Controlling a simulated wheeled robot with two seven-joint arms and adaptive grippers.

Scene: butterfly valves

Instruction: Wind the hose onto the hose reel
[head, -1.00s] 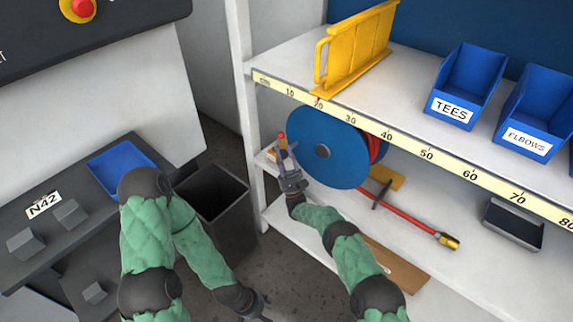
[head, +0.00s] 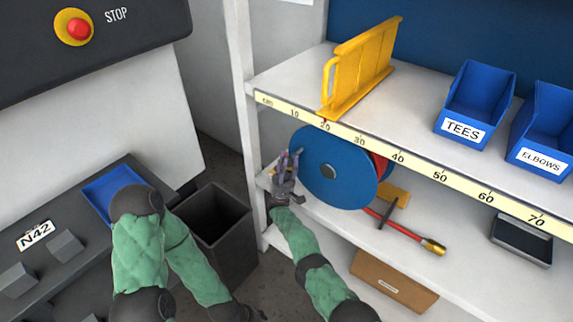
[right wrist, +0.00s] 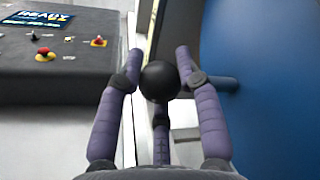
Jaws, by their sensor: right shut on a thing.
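The blue hose reel (head: 320,152) hangs under the upper shelf, its round disc facing me. Red hose (head: 380,163) shows behind the disc. A straight length of red hose (head: 400,230) runs down to the right over the lower shelf and ends in a brass nozzle (head: 433,247). My right gripper (head: 286,163) is at the disc's left edge. In the right wrist view its fingers close around a black ball knob (right wrist: 160,81), beside the blue disc (right wrist: 275,90). My left gripper (head: 260,315) is cut off at the bottom edge, so its fingers cannot be judged.
The white shelf edge with a number scale (head: 400,158) runs just above the reel. A yellow rack (head: 360,70) and blue bins (head: 475,100) stand on top. A black tray (head: 521,241) lies at lower right. A dark open bin (head: 215,235) stands left of the shelving.

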